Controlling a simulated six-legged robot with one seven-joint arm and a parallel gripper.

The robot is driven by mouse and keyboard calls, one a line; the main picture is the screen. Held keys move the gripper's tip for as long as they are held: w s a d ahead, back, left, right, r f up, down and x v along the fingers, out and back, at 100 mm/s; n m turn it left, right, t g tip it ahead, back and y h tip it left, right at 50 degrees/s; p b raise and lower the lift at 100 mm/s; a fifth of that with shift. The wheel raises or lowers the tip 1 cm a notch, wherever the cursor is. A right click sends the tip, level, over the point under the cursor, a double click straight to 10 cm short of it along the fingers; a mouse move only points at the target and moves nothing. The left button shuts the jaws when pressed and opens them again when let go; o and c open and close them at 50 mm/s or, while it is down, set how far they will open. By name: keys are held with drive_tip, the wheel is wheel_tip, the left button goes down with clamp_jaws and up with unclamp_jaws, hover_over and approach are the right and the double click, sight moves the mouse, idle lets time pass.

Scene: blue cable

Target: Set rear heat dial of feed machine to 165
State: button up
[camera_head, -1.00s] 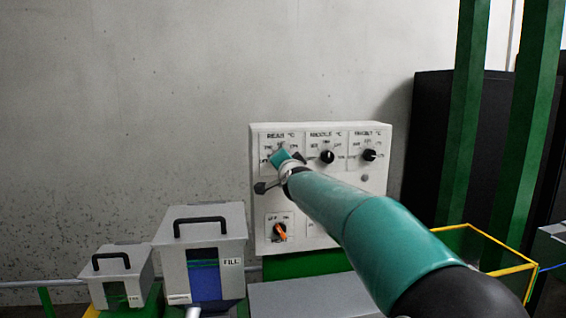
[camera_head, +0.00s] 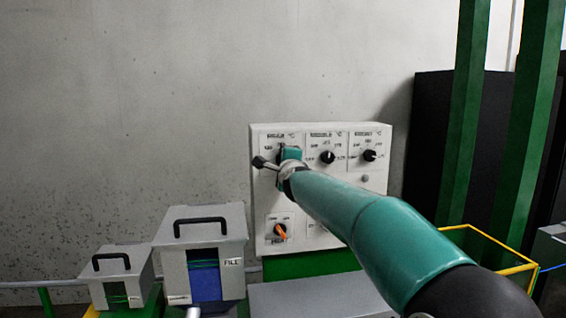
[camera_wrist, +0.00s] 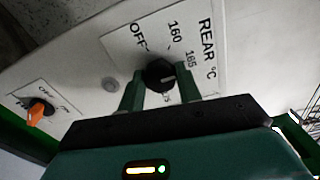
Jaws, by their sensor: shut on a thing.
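The feed machine's white panel (camera_head: 330,205) stands against the wall with a top row of three dials. The rear heat dial (camera_wrist: 158,75) is a black round knob under the label REAR °C, with 160 and 165 legible around it. My gripper (camera_wrist: 160,88) has one finger on each side of this knob and is shut on it. A short white mark on the knob points roughly right in the wrist view; the exact value it meets is hard to read. In the head view my gripper (camera_head: 290,153) hides most of this dial.
The middle dial (camera_head: 327,157) and right dial (camera_head: 369,155) sit close beside my gripper. An orange-handled switch (camera_head: 280,231) is below. Two grey lidded bins stand left, one marked FILL (camera_head: 205,255). A yellow-edged green bin (camera_head: 490,245) is at right.

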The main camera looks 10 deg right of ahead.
drive_tip(key=shift+m, duration=0.3)
drive_tip(key=o, duration=1)
drive_tip(key=shift+s, duration=0.1)
drive_tip(key=s, duration=1.3)
drive_tip(key=shift+s, duration=0.35)
